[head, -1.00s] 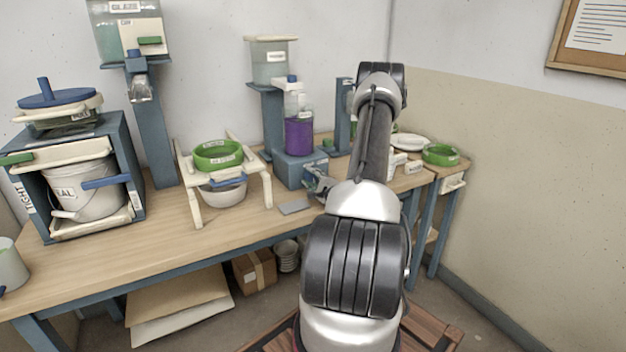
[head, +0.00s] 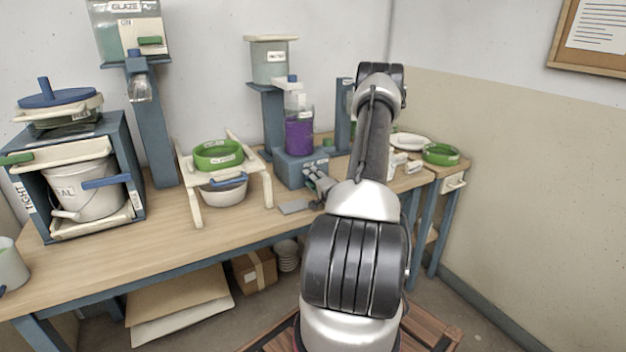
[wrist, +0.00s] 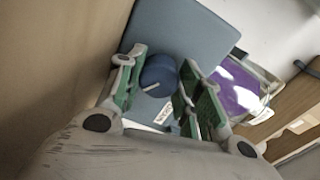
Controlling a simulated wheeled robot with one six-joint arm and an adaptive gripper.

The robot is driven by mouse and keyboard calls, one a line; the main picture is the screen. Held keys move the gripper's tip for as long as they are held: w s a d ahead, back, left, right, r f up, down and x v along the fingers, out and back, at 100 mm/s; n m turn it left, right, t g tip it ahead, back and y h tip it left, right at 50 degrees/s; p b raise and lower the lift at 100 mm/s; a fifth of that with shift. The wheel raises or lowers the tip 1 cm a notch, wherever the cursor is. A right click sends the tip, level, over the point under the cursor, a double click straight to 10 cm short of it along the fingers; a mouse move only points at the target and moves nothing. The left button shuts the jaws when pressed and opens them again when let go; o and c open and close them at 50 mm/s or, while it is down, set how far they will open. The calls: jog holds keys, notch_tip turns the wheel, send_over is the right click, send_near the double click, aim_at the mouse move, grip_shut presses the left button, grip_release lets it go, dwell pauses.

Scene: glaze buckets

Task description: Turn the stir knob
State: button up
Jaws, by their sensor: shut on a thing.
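The stir knob (wrist: 158,74) is a round, dark blue knob with a pale line on its face, on the front of the blue-grey stirrer base (wrist: 182,40). In the wrist view my gripper (wrist: 157,88) has its green-padded fingers on both sides of the knob, shut on it. In the head view the stirrer base (head: 290,172) stands on the bench, and my gripper (head: 314,180) is at its front right; the knob is hidden there. A clear bottle of purple liquid (head: 299,137) stands on the base; it also shows in the wrist view (wrist: 236,88).
A grey plate (head: 297,207) lies on the bench in front of the base. A white stand with a green ring (head: 218,155) is to the left. A blue post (head: 343,110) stands behind right. A green ring (head: 440,154) sits on the side table.

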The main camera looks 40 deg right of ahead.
dwell(0.3)
jog(key=o, duration=1)
jog(key=shift+o, duration=0.2)
jog(key=shift+s, duration=0.1)
jog(key=v, duration=1.2)
